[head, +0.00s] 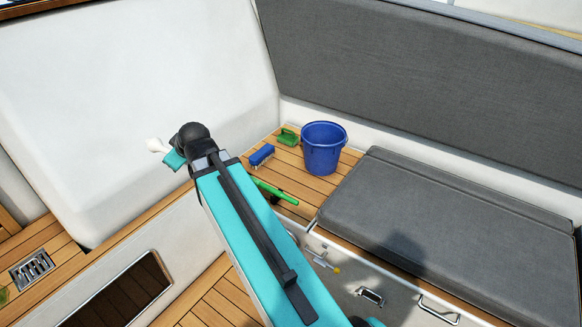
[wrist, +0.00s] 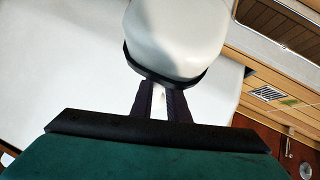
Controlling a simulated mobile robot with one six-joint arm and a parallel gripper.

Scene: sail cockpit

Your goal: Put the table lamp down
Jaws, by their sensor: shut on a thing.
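The table lamp shows in the wrist view as a large pale rounded form (wrist: 175,38) with a black band along its lower edge. My gripper (wrist: 162,98) is shut on it, with the two dark fingers close together just below that band. A small white bit between the fingers may be part of the lamp. In the head view a small white piece (head: 155,145), which looks like part of the lamp, sticks out left of my teal wrist, in front of the white wall. The lamp's other parts are hidden by my arm or out of frame.
A wooden-slatted seat right of my arm carries a blue bucket (head: 323,147), a blue brush (head: 262,155), a green brush (head: 288,137) and a green-handled item (head: 276,192). Bare slats lie between them. A grey cushion (head: 455,215) covers the right side. A metal vent (head: 32,269) is at left.

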